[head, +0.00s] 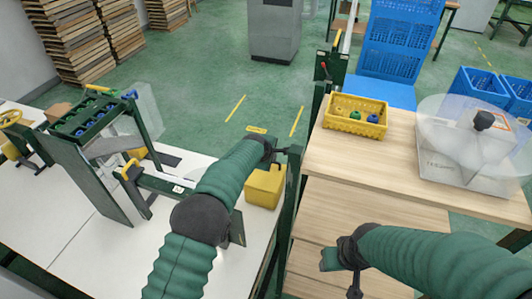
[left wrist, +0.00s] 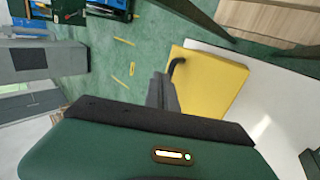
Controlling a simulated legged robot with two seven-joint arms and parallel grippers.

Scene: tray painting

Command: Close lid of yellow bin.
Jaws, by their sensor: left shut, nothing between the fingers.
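The yellow bin (head: 264,187) stands at the right edge of the white table, partly hidden behind my left arm. In the left wrist view its flat yellow top (left wrist: 215,82) shows with a dark curved handle (left wrist: 177,66) at its edge. The top looks like a lid lying flat over the bin, but I cannot tell if it is fully closed. My left gripper (head: 282,153) is shut and empty, above the bin's far side. Its fingers (left wrist: 160,90) show close to the handle; contact is unclear. My right gripper (head: 345,268) is over the wooden table's front, its jaws unclear.
A yellow crate (head: 345,126) with several coloured items stands on the wooden table (head: 400,155). A grey box with a clear round disc (head: 478,137) is at its right. A dark green rack (head: 85,165) stands on the white table. A dark green post (head: 290,190) separates the tables.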

